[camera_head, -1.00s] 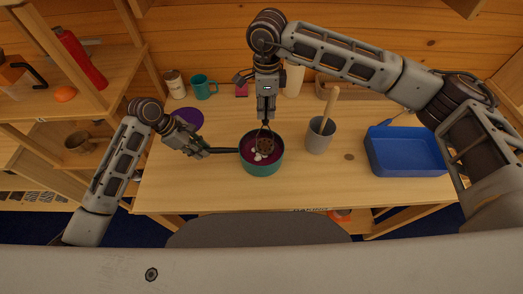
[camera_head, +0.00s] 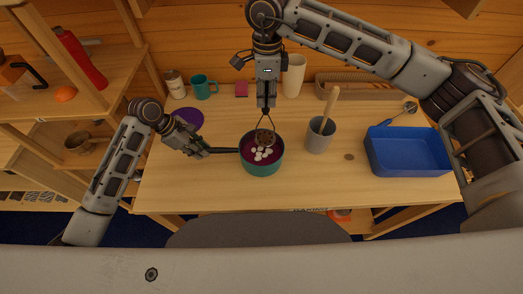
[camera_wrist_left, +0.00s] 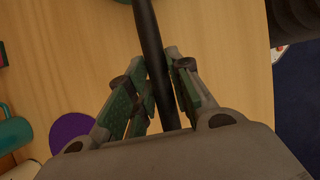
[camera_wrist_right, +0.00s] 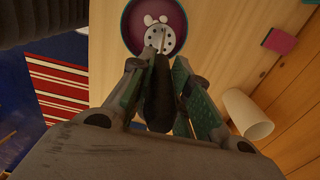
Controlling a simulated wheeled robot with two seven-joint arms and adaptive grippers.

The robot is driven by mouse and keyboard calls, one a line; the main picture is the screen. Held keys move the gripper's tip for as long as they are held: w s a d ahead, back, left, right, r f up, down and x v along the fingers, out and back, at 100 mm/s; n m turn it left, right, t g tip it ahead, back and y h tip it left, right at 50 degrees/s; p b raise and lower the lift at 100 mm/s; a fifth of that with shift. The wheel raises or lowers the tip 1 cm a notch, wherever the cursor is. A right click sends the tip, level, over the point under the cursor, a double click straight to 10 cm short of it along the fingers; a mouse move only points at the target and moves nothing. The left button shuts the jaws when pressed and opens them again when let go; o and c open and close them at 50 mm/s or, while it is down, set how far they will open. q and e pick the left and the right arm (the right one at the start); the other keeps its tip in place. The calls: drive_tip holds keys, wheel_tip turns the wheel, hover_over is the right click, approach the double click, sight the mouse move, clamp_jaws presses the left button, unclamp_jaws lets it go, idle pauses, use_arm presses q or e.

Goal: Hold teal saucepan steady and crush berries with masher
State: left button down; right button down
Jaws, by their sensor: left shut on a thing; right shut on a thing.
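The teal saucepan (camera_head: 262,170) stands on the wooden table, with dark purple contents and several pale lumps (camera_head: 264,154) inside. My left gripper (camera_head: 207,151) is shut on the saucepan's black handle (camera_wrist_left: 152,45), left of the pan. My right gripper (camera_head: 266,108) points down above the pan. It is shut on the dark handle of the masher (camera_wrist_right: 158,98). The masher's round perforated head (camera_head: 265,136) hangs over the far part of the pan's opening; it also shows in the right wrist view (camera_wrist_right: 165,39). I cannot tell whether the head touches the contents.
A grey crock (camera_head: 319,141) with a wooden tool stands right of the pan. A blue bin (camera_head: 405,158) is further right. A teal mug (camera_head: 203,87), a purple disc (camera_head: 187,118) and a white cup (camera_head: 294,76) are farther back. The table's front strip is clear.

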drive_tip(key=shift+r, duration=1.25)
use_arm(q)
drive_tip(key=c, duration=1.2)
unclamp_jaws()
drive_tip(key=v, duration=1.2)
